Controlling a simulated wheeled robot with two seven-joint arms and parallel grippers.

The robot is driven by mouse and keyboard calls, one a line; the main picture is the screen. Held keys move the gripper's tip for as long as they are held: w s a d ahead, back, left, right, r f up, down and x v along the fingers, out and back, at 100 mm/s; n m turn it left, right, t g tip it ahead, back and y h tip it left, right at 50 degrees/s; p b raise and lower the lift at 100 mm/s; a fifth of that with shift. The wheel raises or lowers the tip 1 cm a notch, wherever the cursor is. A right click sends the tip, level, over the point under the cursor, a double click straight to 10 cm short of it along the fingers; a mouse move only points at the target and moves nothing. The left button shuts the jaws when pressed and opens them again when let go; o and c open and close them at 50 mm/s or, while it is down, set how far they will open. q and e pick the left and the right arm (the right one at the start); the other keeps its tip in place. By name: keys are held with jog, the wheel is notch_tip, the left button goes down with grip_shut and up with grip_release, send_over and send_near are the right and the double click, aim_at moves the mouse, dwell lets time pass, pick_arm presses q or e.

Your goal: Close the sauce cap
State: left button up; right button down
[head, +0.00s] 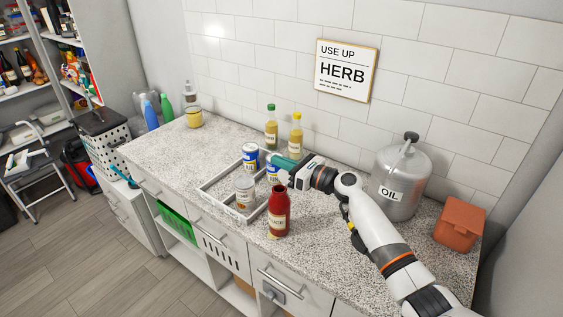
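A red sauce bottle (279,215) with a pale label stands upright near the counter's front edge, just right of the white tray. Its top looks dark red, and I cannot tell whether a cap sits on it. A small yellowish item (272,236) shows at its base, too small to identify. My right gripper (283,170) is above and behind the bottle, over the tray's right side, apart from the bottle's top. A teal part shows at its tip. Whether its fingers are open or shut is unclear. My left gripper is not in view.
The white tray (211,192) holds a jar (245,193) and blue cans (250,157). Green-capped (271,128) and yellow-capped (295,137) bottles stand behind it. A metal oil can (401,180) and orange box (459,224) stand right. The counter's left part is mostly clear.

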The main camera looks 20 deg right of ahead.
jog(key=a+n, duration=0.1)
jog(key=n, duration=0.1)
jog(key=s+n+b, duration=0.1)
jog(key=n, duration=0.1)
jog(key=shift+s+a+b, duration=0.2)
jog(key=shift+a+b, duration=0.1)
jog(key=shift+a, duration=0.05)
jog(key=n+b, duration=0.1)
jog(key=s+a+n, duration=0.1)
jog(key=n, duration=0.1)
jog(key=f+n+b, duration=0.1)
jog(key=shift+s+a+n+b, duration=0.2)
jog(key=shift+a+n+b, duration=0.1)
jog(key=shift+a+n, duration=0.1)
jog(key=n+b, duration=0.1)
jog(key=f+n+b, duration=0.1)
jog(key=n, duration=0.1)
jog(key=s+a+n+b, duration=0.1)
jog(key=shift+s+a+f+b, duration=0.1)
jog(key=shift+f+b, duration=0.25)
jog(key=shift+s+a+f+n+b, duration=0.1)
jog(key=shift+f+n+b, duration=0.15)
jog(key=shift+n+b, duration=0.45)
jog(key=shift+s+a+f+n+b, duration=0.15)
jog(key=shift+f+n+b, duration=0.15)
jog(key=shift+n+b, duration=0.45)
jog(key=shift+s+a+f+n+b, duration=0.1)
jog(key=shift+f+n+b, duration=0.25)
jog(key=shift+n, duration=0.6)
jog(key=shift+r, duration=0.1)
